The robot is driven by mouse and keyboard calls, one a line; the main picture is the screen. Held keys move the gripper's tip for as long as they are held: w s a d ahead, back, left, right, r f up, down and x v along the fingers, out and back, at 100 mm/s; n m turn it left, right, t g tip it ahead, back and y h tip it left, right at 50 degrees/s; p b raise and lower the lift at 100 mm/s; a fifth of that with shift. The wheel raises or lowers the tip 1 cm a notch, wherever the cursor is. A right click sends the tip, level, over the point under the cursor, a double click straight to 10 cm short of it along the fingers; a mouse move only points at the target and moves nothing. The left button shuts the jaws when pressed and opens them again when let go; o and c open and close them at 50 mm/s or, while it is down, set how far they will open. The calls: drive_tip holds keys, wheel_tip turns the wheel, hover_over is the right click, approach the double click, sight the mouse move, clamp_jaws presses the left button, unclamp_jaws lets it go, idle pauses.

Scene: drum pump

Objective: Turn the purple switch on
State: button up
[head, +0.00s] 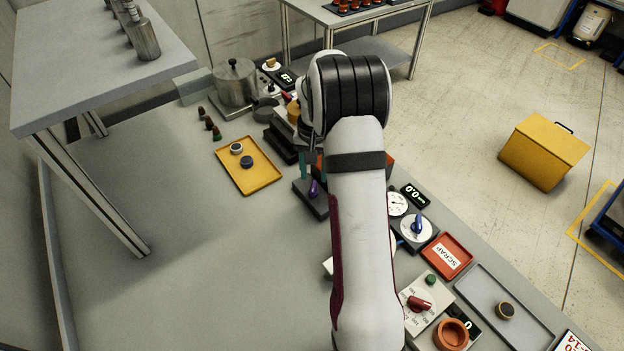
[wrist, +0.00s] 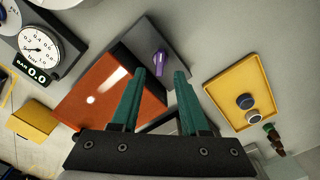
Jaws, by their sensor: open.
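The purple switch (head: 313,188) is a small lever on a dark grey box (head: 305,201), left of my forearm in the head view. In the wrist view the purple switch (wrist: 159,61) stands on the grey face of its box (wrist: 178,32), just beyond the fingertips and between their lines. My gripper (wrist: 160,73) is open, with its teal fingers apart and nothing between them. In the head view my gripper (head: 311,172) is partly hidden by my wrist and appears close to the switch. Whether the fingers touch the switch cannot be told.
An orange-red box (wrist: 93,98) adjoins the switch box. A yellow tray (head: 247,181) with two round knobs lies to the left. A gauge (head: 397,204), a blue-handled dial (head: 417,226) and a scrap tray (head: 447,255) lie to the right.

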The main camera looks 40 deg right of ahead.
sight(313, 186)
drive_tip(key=shift+f, duration=2.2)
clamp_jaws()
